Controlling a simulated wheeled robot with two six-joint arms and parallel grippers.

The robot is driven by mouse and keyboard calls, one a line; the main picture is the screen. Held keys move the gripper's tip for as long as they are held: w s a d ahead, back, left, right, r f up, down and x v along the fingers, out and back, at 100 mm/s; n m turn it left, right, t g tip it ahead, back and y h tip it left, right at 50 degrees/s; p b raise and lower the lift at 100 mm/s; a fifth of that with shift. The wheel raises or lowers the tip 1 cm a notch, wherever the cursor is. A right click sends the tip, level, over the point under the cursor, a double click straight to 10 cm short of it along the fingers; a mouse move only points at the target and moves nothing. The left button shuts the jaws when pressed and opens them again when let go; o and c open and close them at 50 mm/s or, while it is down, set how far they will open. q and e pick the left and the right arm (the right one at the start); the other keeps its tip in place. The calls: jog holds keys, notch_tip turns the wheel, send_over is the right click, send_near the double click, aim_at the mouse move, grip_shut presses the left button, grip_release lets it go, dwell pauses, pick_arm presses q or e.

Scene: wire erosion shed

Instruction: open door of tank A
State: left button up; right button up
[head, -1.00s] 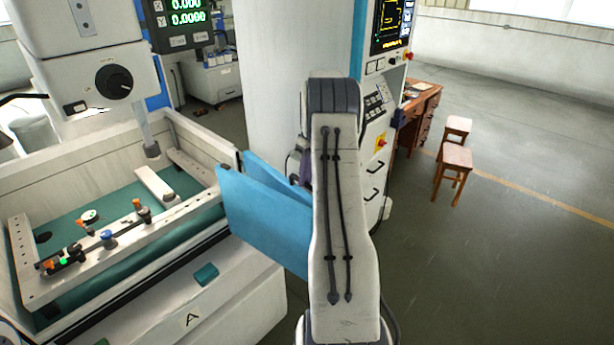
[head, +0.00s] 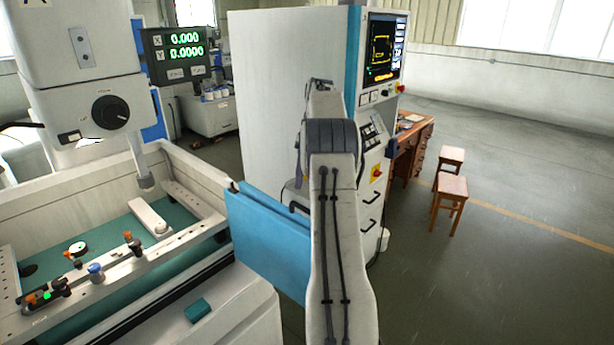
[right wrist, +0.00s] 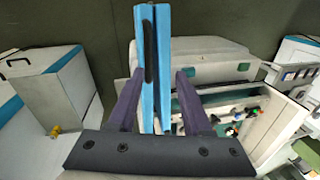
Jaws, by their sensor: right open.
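The tank (head: 205,185) stands at left in the head view, its front right corner carrying the blue door (head: 270,250). The door stands swung out from the tank and shows as two blue panels almost flat against each other. In the right wrist view the door (right wrist: 165,60) is seen nearly edge-on, with a dark bar handle (right wrist: 149,50) on its left panel. My right gripper (right wrist: 160,82) is open, with the door and handle between its dark fingers; contact cannot be told. In the head view my right arm hides most of that gripper. My left gripper is out of view.
A tall white machine cabinet (head: 285,100) with a screen stands just behind the door and my right arm. A wooden desk (head: 410,140) and two stools (head: 450,190) stand to the right. The floor at right (head: 490,290) is clear.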

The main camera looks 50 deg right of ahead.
jog(key=shift+d+r, duration=0.15)
jog(key=shift+r, duration=0.7)
jog(key=w+a+f+n+b, duration=0.1)
jog(key=w+a+b, duration=0.15)
jog(key=a, duration=0.85)
jog(key=w+a+f+n+b, duration=0.15)
jog(key=w+a, duration=0.25)
jog(key=a, duration=0.6)
jog(key=s+a+f+n+b, duration=0.1)
jog(key=s+a+f+b, duration=0.15)
jog(key=a, duration=0.65)
jog(key=s+a+f+n+b, duration=0.1)
jog(key=s+a, duration=0.3)
jog(key=a, duration=0.5)
jog(key=s+a+f+n+h+b, duration=0.1)
jog(key=s+a+f+b, duration=0.25)
jog(key=s+a, duration=0.45)
jog(key=s+a+f+n+b, duration=0.1)
jog(key=s+f, duration=0.4)
jog(key=s, duration=0.3)
jog(key=s+a+f+n+b, duration=0.1)
jog(key=s+f, duration=0.3)
jog(key=s, duration=0.5)
jog(key=shift+a+f+n, duration=0.35)
jog(key=shift+a, duration=0.45)
